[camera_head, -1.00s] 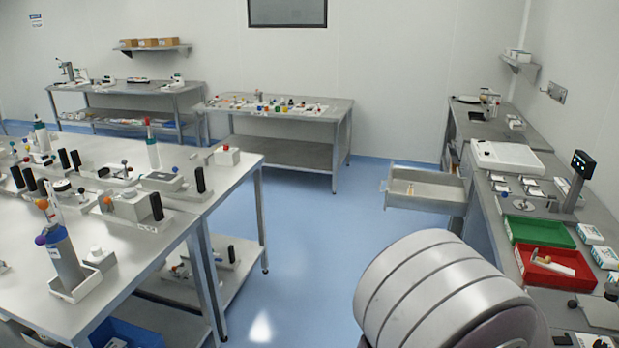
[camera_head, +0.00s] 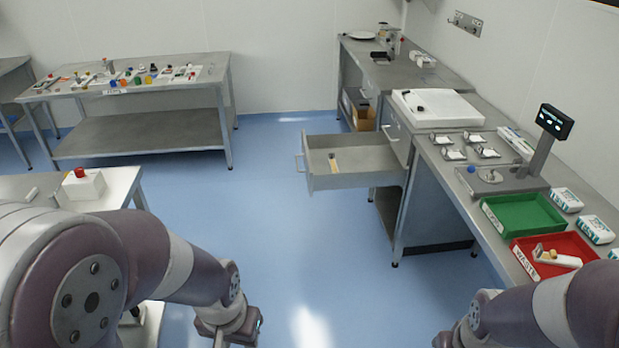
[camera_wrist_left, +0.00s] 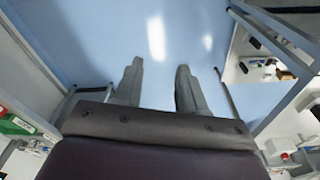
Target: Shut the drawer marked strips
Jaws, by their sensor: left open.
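The drawer (camera_head: 340,181) is a grey metal box pulled out to the left from under the right-hand bench, with a handle on its front. A small light-coloured item lies in it. I cannot read a mark on it. My left gripper (camera_wrist_left: 157,85) is open and empty over the blue floor. In the head view its wrist shows at the bottom, well in front of the drawer and apart from it. My right arm comes in from the lower right; its gripper (camera_head: 446,339) shows only as a dark part at the bottom edge.
The right-hand bench holds a green tray (camera_head: 522,232), a red tray (camera_head: 520,262), a white board (camera_head: 438,118) and a display on a post (camera_head: 555,121). A table (camera_head: 130,85) stands at the back. The blue floor before the drawer is clear.

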